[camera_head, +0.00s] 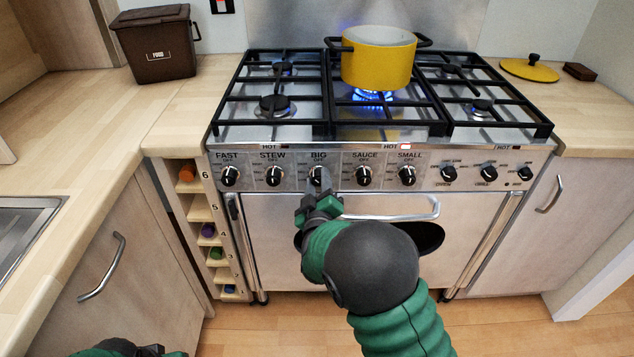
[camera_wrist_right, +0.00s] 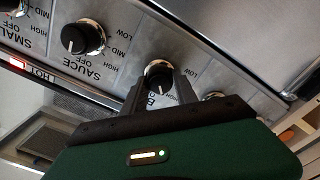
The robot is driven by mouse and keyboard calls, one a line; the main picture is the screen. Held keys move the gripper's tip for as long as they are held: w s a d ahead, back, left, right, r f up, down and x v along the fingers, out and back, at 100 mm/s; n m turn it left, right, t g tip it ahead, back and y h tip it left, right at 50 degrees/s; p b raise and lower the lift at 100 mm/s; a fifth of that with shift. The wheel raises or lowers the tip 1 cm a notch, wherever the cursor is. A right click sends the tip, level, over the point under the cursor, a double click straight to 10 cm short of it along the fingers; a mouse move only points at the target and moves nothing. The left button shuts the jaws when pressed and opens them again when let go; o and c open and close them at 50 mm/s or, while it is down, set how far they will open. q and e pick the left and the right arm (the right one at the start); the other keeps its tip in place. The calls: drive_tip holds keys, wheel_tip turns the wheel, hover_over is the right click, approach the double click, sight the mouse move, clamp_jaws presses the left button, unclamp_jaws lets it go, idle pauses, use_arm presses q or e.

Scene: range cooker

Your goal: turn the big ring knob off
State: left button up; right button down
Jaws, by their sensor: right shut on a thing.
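The big ring knob (camera_head: 319,174) is the middle of the row of burner knobs on the cooker's front panel, under the label BIG. My right gripper (camera_head: 318,194) reaches it from below and in front. In the right wrist view, the black knob (camera_wrist_right: 158,71) with its silver collar sits between the fingertips of my right gripper (camera_wrist_right: 160,83), which is shut on it. The fingers hide part of its face and label, so its exact setting is unclear. A blue flame (camera_head: 372,97) burns under the yellow pot (camera_head: 378,60). My left gripper (camera_head: 125,349) shows only partly at the bottom edge; its fingers are unclear.
The STEW knob (camera_head: 273,176) and SAUCE knob (camera_head: 364,176) flank the held knob. The oven door handle (camera_head: 395,213) runs just below. A yellow lid (camera_head: 529,69) lies on the right counter and a brown food bin (camera_head: 155,43) stands on the left one.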

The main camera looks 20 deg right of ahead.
drive_tip(key=m, duration=0.2)
drive_tip(key=f+m+b, duration=0.1)
drive_tip(key=shift+s+d+m, duration=0.15)
drive_tip(key=shift+d+m, duration=0.05)
drive_tip(key=shift+m, duration=0.2)
drive_tip(key=m+b, duration=0.1)
drive_tip(key=m, duration=0.3)
drive_tip(key=shift+a+m, duration=0.1)
drive_tip(key=shift+m, duration=0.2)
drive_tip(key=c, duration=1.4)
unclamp_jaws()
drive_tip(key=o, duration=0.4)
drive_tip(key=shift+o, duration=0.2)
drive_tip(key=shift+r, duration=0.15)
